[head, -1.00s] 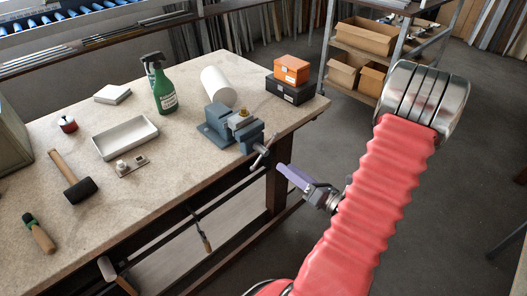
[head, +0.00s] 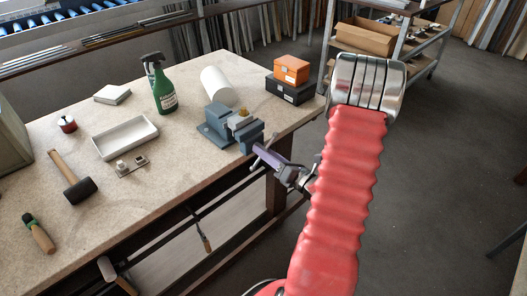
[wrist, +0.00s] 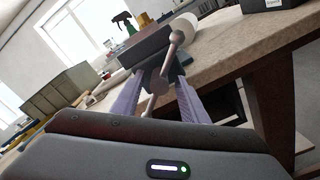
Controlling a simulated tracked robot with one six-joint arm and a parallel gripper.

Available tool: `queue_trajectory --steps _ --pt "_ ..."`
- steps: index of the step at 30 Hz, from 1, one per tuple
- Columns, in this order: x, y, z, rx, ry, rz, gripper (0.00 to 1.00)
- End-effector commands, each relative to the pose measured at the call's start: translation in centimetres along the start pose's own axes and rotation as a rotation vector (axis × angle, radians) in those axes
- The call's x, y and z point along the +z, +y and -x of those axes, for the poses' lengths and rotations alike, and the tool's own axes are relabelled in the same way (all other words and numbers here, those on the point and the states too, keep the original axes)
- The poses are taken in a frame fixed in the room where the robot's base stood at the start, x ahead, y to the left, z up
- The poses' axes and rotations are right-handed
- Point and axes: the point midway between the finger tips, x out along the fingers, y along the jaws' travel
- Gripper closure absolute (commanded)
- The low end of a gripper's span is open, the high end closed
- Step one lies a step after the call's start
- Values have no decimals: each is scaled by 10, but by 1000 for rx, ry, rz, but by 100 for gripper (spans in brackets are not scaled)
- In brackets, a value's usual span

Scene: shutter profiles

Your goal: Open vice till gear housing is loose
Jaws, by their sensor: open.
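The blue-grey vice (head: 218,124) is mounted at the bench's front edge. The brass-coloured gear housing (head: 239,122) sits at its jaws; whether it is clamped tight cannot be told. The vice handle (wrist: 173,50), a bar with ball ends, shows in the wrist view in front of the screw. My gripper (head: 258,150) is at the handle, its purple fingers open. In the wrist view the fingers of my gripper (wrist: 155,88) stand to either side of the handle and screw end, with no clear grip on them. The housing (wrist: 143,20) shows above the vice jaw there.
A green spray bottle (head: 163,90), a white roll (head: 217,84) and orange and black boxes (head: 291,70) stand behind the vice. A white tray (head: 125,137) and a mallet (head: 76,182) lie to the left. The floor right of the bench is clear.

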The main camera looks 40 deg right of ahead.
Motion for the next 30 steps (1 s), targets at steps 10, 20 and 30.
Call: queue_trajectory --steps 10,20,30 --pt "0 0 -14 0 0 0 60" --pt "0 0 -14 0 0 0 72" --pt "0 0 -14 -1 0 0 96"
